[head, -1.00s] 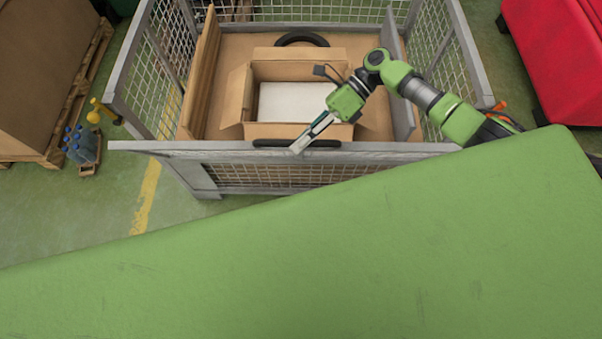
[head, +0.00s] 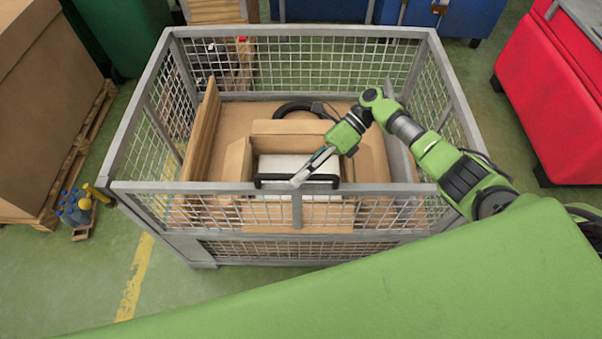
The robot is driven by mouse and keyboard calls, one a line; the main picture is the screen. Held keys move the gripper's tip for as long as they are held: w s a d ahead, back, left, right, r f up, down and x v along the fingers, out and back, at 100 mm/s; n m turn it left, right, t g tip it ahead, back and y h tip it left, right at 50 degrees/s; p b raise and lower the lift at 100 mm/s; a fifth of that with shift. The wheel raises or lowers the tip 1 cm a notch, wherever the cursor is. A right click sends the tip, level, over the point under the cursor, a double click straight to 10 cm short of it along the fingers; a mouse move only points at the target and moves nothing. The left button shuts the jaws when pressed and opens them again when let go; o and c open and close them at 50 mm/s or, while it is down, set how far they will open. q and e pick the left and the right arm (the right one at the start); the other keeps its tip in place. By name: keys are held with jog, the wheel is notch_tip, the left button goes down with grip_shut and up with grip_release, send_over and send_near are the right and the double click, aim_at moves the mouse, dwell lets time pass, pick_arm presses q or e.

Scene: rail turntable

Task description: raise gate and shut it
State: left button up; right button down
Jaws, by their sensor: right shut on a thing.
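The gate (head: 297,211) is the front mesh panel of the grey wire cage (head: 432,66). It stands up across the cage's front, its top rail a little above the box inside. A black handle (head: 262,181) sits on the top rail. My right gripper (head: 299,179) is shut on the handle, near its middle, with the arm reaching in from the right over the cage. Whether the gate's side edges meet the posts fully or are latched, I cannot tell. My left gripper is not in view.
Inside the cage are an open cardboard box (head: 240,160), cardboard panels and a black ring (head: 300,107). A red bin (head: 550,95) stands at right. Bottles (head: 72,207) and a pallet with a large carton (head: 40,90) are at left. My green body covers the bottom right.

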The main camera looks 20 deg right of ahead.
jog(key=shift+d+f, duration=0.1)
jog(key=shift+f, duration=0.15)
jog(key=c, duration=2)
grip_release()
jog(key=shift+w, duration=0.2)
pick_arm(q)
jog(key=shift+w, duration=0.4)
pick_arm(e)
jog(key=v, duration=1.2)
jog(key=shift+s+f, duration=0.1)
